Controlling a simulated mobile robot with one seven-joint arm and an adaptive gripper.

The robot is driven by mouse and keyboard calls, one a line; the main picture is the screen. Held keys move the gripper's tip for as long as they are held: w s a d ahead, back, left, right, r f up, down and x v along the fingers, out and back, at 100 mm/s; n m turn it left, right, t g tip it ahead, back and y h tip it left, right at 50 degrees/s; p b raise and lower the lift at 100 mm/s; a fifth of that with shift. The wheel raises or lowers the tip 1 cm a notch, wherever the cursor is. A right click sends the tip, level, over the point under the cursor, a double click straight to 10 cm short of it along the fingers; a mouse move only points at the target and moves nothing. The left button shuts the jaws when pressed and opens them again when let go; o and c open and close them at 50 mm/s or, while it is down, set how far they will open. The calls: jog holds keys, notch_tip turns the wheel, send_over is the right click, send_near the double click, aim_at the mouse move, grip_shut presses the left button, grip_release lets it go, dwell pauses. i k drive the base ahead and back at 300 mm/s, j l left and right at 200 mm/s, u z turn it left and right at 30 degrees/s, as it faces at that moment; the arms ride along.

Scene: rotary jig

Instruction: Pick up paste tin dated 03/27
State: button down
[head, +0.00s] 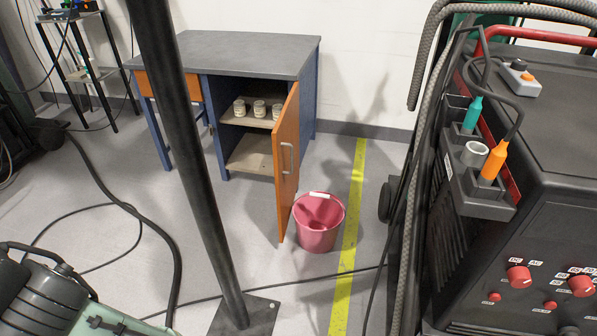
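Three small pale tins stand in a row on the upper shelf (232,119) of a blue workbench cabinet: a left tin (240,108), a middle tin (259,109) and a right tin (277,111). Their labels are too small to read, so I cannot tell which is dated 03/27. The cabinet's orange door (287,165) stands open towards me, at the right of the opening. The right tin is close to the door's edge in the picture. My gripper is not in view.
A pink bucket (318,238) stands on the floor beside the open door. A dark post (190,140) rises left of the cabinet opening. A large dark machine (540,200) fills the right. Cables cross the floor; a yellow line (349,235) runs past the bucket.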

aim_at(259, 106)
jog(key=i+j, duration=0.2)
jog(key=j, duration=0.15)
jog(key=i+j+z, duration=0.1)
jog(key=j, duration=0.2)
jog(key=i+j+z, duration=0.1)
jog(key=i+j, duration=0.3)
jog(key=j, duration=0.3)
jog(key=i+j+z, duration=0.1)
jog(key=j, duration=0.25)
jog(key=i+j, duration=0.2)
jog(key=j, duration=0.15)
jog(key=i+j+z, duration=0.15)
jog(key=j, duration=0.25)
jog(key=i+j, duration=0.1)
jog(key=j, duration=0.25)
